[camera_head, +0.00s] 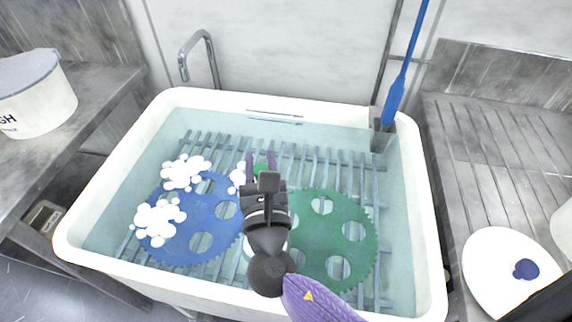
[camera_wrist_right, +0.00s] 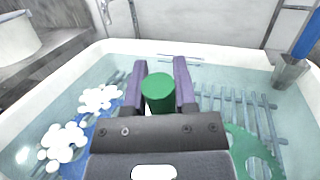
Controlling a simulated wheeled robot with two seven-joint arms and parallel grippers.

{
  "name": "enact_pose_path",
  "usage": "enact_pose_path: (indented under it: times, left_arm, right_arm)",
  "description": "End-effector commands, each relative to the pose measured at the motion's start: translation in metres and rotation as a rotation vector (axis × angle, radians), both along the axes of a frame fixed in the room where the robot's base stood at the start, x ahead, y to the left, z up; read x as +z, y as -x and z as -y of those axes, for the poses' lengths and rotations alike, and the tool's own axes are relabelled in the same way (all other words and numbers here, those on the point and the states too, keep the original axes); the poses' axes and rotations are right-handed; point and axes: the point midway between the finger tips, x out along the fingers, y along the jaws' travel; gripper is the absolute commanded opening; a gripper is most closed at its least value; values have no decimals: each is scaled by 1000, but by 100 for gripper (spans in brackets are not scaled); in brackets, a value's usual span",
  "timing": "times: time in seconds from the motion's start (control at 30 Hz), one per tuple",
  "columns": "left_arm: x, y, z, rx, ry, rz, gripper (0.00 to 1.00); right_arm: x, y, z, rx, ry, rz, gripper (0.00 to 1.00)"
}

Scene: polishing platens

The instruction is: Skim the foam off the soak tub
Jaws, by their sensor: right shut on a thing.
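The white soak tub (camera_head: 72,236) holds clear water over a slatted rack. White foam floats in clumps at the left, one farther back (camera_head: 184,171) and one nearer (camera_head: 158,221), over a blue toothed disc (camera_head: 222,208). A smaller foam patch (camera_head: 237,178) lies just left of my right gripper. My right gripper (camera_head: 262,163) is over the middle of the tub, its purple fingers shut on a green cylinder (camera_wrist_right: 159,92). What is below the cylinder is hidden by the gripper. A green toothed disc (camera_head: 349,238) lies at the right under water. My left gripper is not in view.
A blue-handled tool (camera_head: 396,92) stands in a grey holder (camera_head: 383,137) at the tub's back right corner. A faucet (camera_head: 205,53) rises behind. A white bucket (camera_head: 38,98) stands on the left bench; a white lid with a blue knob (camera_head: 524,268) lies on the right.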

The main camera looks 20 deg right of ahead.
Motion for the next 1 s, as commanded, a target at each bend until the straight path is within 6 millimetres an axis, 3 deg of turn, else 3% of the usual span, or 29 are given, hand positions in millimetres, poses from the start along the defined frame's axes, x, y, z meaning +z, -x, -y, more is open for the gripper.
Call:
enact_pose_path:
  times: [0.5,0.77,1.0]
  left_arm:
    - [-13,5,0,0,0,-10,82]
    - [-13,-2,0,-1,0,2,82]
    - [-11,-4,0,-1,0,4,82]
  right_arm:
    - [0,-33,-55,3,-5,1,0]
    - [1,-33,-56,4,-5,0,0]
    - [2,-59,-41,1,-2,1,0]
